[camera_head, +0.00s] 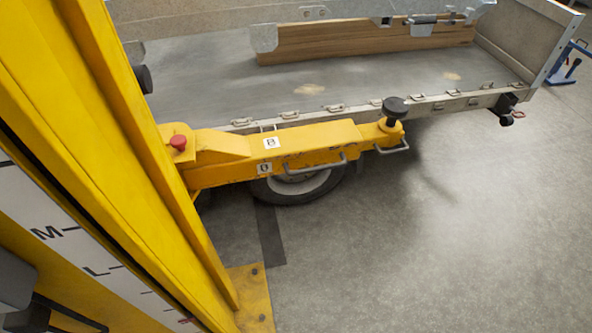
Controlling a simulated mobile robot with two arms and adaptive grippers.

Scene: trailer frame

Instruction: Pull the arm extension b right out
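The yellow lift arm (235,143) reaches right from the yellow post, along the trailer's side. It carries two small white labels; the upper one seems to read B. Its narrower extension (372,134) sticks out a short way at the right end. The extension bears a black round pad (396,106) on top and a grey bar handle (393,148) on its near side. Another grey handle (318,171) is on the thicker arm. A grey and black part at the lower left edge may be my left gripper (52,318); it is cut off. My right gripper is not visible.
The yellow post (120,130) with a lettered scale fills the left. A trailer bed (350,85) with a wooden board (370,40) lies behind the arm. A wheel (300,187) is under it. The floor at front right is clear.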

